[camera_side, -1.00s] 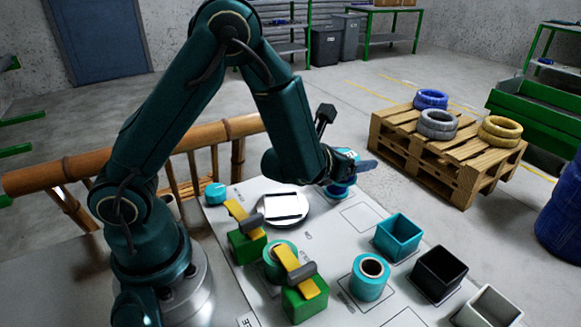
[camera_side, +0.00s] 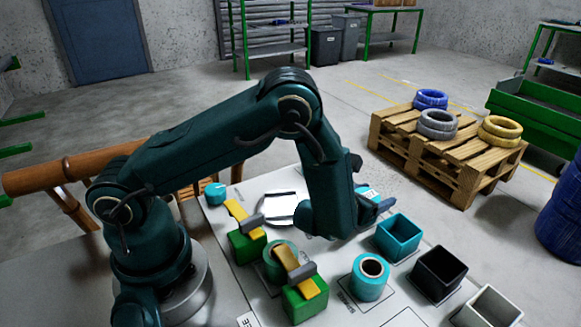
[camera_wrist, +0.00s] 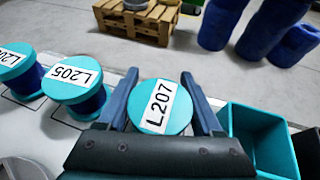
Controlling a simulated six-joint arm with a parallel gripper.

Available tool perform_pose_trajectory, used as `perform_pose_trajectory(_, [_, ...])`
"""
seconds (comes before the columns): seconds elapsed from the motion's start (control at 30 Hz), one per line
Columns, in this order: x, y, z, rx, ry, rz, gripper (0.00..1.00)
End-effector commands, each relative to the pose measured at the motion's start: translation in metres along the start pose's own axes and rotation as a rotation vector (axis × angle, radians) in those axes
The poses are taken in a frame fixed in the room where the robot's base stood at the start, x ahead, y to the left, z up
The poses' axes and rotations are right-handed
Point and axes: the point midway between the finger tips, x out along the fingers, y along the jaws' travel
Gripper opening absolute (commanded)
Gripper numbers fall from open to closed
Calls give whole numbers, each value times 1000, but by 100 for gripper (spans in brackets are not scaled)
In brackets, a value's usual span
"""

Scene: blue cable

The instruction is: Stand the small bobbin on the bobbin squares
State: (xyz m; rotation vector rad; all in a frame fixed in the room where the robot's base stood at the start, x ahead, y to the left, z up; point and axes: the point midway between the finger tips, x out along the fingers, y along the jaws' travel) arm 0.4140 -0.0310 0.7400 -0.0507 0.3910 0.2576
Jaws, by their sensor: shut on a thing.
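My gripper (camera_wrist: 160,78) is shut on a teal-topped bobbin labelled L207 (camera_wrist: 160,106), with one blue finger on each side of it. In the side view my gripper (camera_side: 382,205) is largely behind my arm, left of the teal bin, so the held bobbin's height above the board is hard to tell. A bobbin labelled L205 (camera_wrist: 75,84), wound with blue cable, stands left of the held one in the wrist view. Another such bobbin (camera_wrist: 14,66) stands at the left edge, its label cut off. The squares under the held bobbin are hidden.
A teal bin (camera_side: 398,238), a black bin (camera_side: 440,272) and a white bin (camera_side: 490,307) line the right side. A larger teal spool (camera_side: 370,276) stands in front. Green blocks with yellow clamps (camera_side: 247,245) and a round silver plate (camera_side: 283,208) are at left.

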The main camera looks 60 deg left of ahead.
Motion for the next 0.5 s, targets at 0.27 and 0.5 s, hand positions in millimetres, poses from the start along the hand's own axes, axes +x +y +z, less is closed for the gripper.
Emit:
perform_pose_trajectory(0.27, [1,0,-3,0,-1,0,0])
perform_pose_trajectory(0.5, [1,0,-2,-1,0,0,80])
